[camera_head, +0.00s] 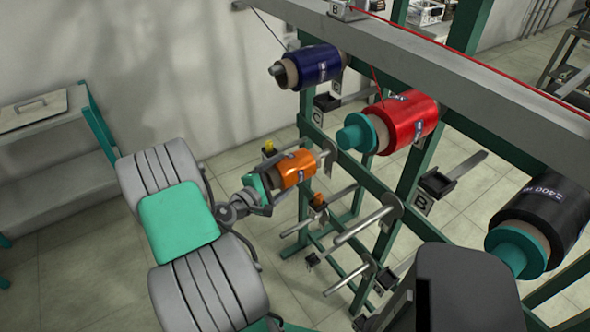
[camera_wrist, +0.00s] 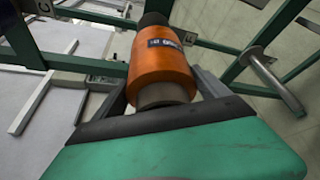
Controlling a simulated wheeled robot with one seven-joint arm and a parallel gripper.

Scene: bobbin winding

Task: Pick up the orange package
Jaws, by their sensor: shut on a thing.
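A blue bobbin (camera_head: 316,65) hangs above, a red bobbin (camera_head: 405,122) to the upper right, and a black bobbin (camera_head: 545,218) at the far right. Empty grey pegs (camera_head: 366,223) stick out right of my gripper. A grey shelf (camera_head: 45,125) stands at the left. Open floor lies between.

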